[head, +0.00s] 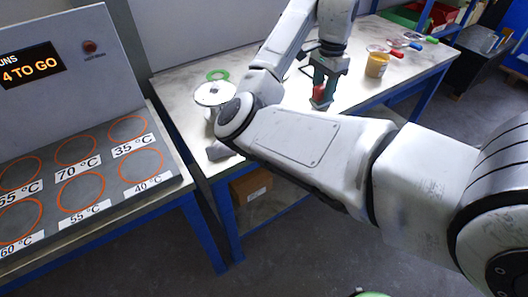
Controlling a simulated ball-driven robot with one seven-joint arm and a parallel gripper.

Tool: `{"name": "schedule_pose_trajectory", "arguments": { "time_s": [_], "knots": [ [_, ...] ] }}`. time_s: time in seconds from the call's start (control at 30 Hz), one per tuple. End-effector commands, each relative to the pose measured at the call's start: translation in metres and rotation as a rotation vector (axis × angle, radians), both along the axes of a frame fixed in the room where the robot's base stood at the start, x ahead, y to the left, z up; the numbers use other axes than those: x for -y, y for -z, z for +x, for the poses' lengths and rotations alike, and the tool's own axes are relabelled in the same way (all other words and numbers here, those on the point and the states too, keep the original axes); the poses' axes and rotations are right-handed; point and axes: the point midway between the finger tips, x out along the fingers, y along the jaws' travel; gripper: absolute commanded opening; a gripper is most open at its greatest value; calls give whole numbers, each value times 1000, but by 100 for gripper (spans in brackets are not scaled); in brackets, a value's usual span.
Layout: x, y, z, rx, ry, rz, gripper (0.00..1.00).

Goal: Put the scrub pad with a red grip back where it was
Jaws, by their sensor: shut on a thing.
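The scrub pad's red grip (320,92) shows between the fingers of my gripper (320,88), over the far table. My gripper points down and is shut on the red grip. A dark pad part shows just under the grip. I cannot tell whether the pad touches the tabletop or hangs slightly above it. My arm crosses the front of the view and hides part of the table.
A flanged metal vessel (212,93) and a green ring (217,75) are at the table's left. A yellow-brown pot (377,65) and several coloured-handled tools stand right of my gripper. A panel with orange temperature rings (83,190) is at the left.

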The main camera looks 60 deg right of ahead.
Motion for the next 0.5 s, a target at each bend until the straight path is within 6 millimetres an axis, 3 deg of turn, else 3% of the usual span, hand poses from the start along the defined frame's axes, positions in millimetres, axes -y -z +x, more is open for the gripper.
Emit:
{"name": "schedule_pose_trajectory", "arguments": {
  "time_s": [0.17,0.5],
  "knots": [
    [-1,7,14,-3,-31,2,10],
    [-10,37,88,-2,-32,4,10]
  ]
}}
